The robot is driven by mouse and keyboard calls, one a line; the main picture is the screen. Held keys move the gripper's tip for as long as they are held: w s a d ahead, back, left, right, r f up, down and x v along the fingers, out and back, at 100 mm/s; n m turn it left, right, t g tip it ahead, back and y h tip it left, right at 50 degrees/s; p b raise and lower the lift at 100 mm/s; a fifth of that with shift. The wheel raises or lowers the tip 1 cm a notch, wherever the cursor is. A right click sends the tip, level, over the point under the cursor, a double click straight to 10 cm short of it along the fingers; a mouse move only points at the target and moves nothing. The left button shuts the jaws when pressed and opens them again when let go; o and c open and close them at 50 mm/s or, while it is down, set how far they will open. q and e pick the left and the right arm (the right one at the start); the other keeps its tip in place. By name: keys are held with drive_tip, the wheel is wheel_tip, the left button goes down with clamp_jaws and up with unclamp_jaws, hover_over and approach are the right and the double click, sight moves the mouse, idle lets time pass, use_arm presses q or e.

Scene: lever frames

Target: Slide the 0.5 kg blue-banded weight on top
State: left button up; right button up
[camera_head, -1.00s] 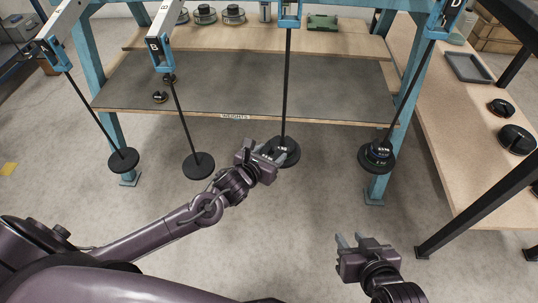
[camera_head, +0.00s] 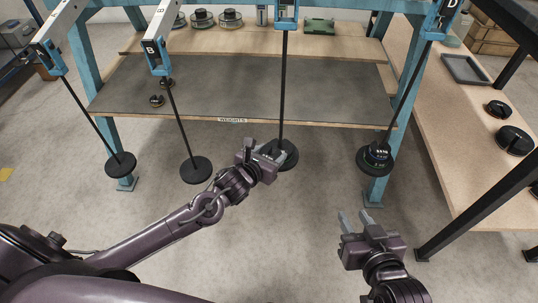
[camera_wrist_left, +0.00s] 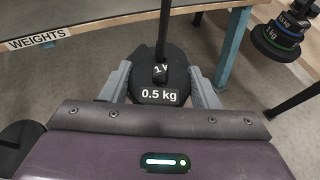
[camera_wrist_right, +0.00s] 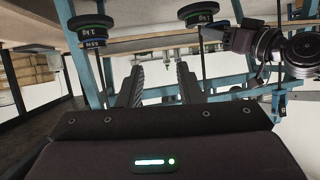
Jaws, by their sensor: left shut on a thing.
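The 0.5 kg weight (camera_wrist_left: 158,95), a dark disc with a slot, sits around the rod of the third hanger (camera_head: 283,90). My left gripper (camera_head: 270,155) is shut on it, with a finger on each side in the left wrist view. The right wrist view, upside down, shows a blue-banded disc (camera_wrist_right: 194,22) directly above a green-banded 1 kg disc (camera_wrist_right: 200,11) on that rod, beside my left gripper. My right gripper (camera_head: 355,222) is empty, fingers apart, over the floor at lower right.
Hanger D carries a stack of banded weights (camera_head: 377,155). Hangers A and B end in black discs (camera_head: 120,164) (camera_head: 196,169). The shelf (camera_head: 230,85) labelled WEIGHTS holds small dark weights. A side bench (camera_head: 470,150) stands at right with a tray (camera_head: 465,69).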

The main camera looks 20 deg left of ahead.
sight(280, 142)
use_arm(q)
drive_tip(key=shift+w+r, duration=0.1)
drive_tip(key=shift+w, duration=0.25)
drive_tip(key=shift+w+d+b, duration=0.1)
drive_tip(key=shift+w+b, duration=0.25)
drive_tip(key=shift+w, duration=0.2)
use_arm(e)
wheel_tip(280, 142, up, 7)
drive_tip(key=w+t+y, duration=0.1)
drive_tip(key=w+t, duration=0.1)
drive_tip(key=t, duration=0.1)
drive_tip(key=shift+w+a+f, duration=0.15)
drive_tip(key=shift+w+f, duration=0.05)
drive_tip(key=shift+w, duration=0.1)
use_arm(q)
drive_tip(key=shift+w, duration=0.1)
use_arm(e)
drive_tip(key=shift+s+f, duration=0.1)
use_arm(q)
drive_tip(key=shift+w, duration=0.15)
use_arm(e)
drive_tip(key=shift+f, duration=0.2)
use_arm(q)
drive_tip(key=shift+w+d, duration=0.1)
drive_tip(key=shift+w, duration=0.2)
drive_tip(key=shift+w+d, duration=0.1)
drive_tip(key=shift+w, duration=0.4)
use_arm(e)
drive_tip(key=shift+f, duration=0.15)
